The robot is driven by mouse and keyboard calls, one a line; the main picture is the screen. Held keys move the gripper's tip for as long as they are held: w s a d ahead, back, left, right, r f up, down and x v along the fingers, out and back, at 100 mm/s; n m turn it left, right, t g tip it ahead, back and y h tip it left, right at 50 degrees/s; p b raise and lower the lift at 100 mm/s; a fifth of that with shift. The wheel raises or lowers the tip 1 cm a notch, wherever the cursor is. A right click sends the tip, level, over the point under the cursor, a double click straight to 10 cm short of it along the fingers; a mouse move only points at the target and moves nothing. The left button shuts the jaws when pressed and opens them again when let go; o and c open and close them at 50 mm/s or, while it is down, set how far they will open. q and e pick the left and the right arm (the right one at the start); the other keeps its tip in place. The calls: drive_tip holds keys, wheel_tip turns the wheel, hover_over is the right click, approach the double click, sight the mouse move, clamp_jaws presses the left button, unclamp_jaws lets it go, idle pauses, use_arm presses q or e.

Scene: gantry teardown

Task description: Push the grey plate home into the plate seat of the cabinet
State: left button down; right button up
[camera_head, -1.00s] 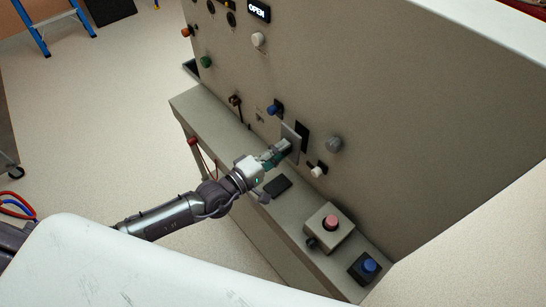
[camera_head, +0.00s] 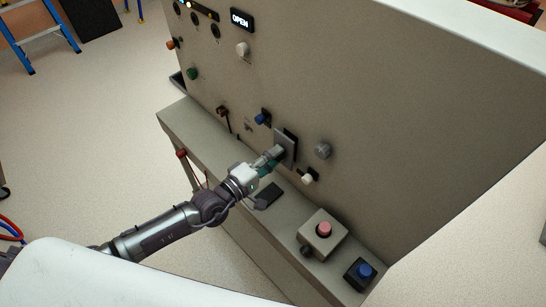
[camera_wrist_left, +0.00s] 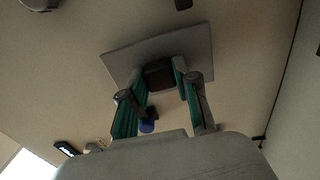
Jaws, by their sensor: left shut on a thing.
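The grey plate (camera_head: 285,142) is at the cabinet (camera_head: 380,120) face in the head view, with a dark strip, which I take to be the plate seat (camera_head: 293,147), showing along its right side. My left gripper (camera_head: 276,155) is shut on the plate's dark handle. In the left wrist view the plate (camera_wrist_left: 190,50) shows tilted, with the dark handle (camera_wrist_left: 158,75) between the fingertips of my left gripper (camera_wrist_left: 160,80). I cannot tell how deep the plate sits. My right gripper is not in view.
A grey knob (camera_head: 323,150) and a white knob (camera_head: 308,178) are right of the plate. A blue knob (camera_head: 261,119) is to its left. The ledge (camera_head: 200,135) below carries a dark block (camera_head: 268,194), a box with a pink button (camera_head: 323,231) and a blue button (camera_head: 364,270).

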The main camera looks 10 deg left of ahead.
use_arm(q)
drive_tip(key=shift+b+x, duration=0.3)
drive_tip(key=shift+x, duration=0.65)
drive_tip(key=c, duration=0.8)
unclamp_jaws()
drive_tip(key=shift+w+d, duration=0.1)
drive_tip(key=shift+o, duration=0.2)
drive_tip(key=v, duration=1.6)
